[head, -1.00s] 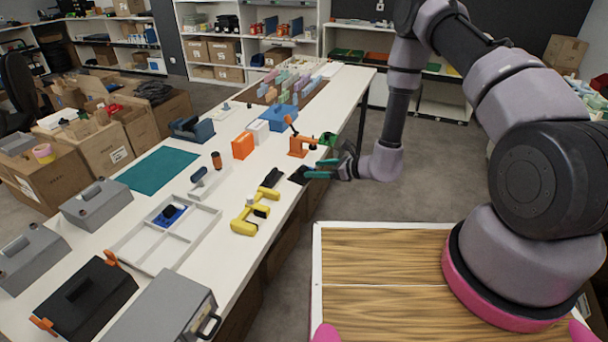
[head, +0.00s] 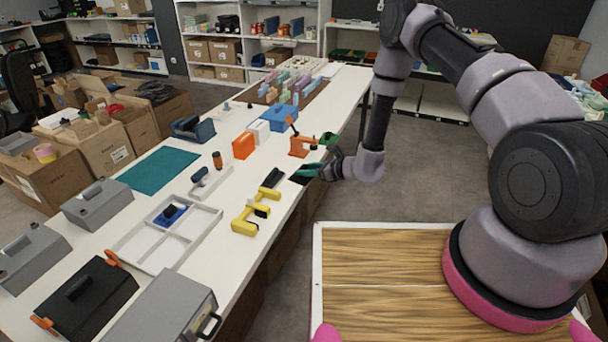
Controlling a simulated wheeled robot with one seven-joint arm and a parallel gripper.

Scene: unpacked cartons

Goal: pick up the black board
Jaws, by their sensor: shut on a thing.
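The black board (head: 298,180) is a small dark flat piece at the right edge of the white table, in the middle of the head view. My gripper (head: 307,170) reaches in from the right, with green fingers at the board. It is shut on the board, whose right part is covered by the fingers. Whether the board is clear of the tabletop is too small to tell.
An orange tool (head: 300,146) stands close behind my gripper. A yellow drill (head: 248,212) and a black block (head: 272,178) lie to the left on the white table (head: 232,262). A wooden-topped surface (head: 385,300) is in front.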

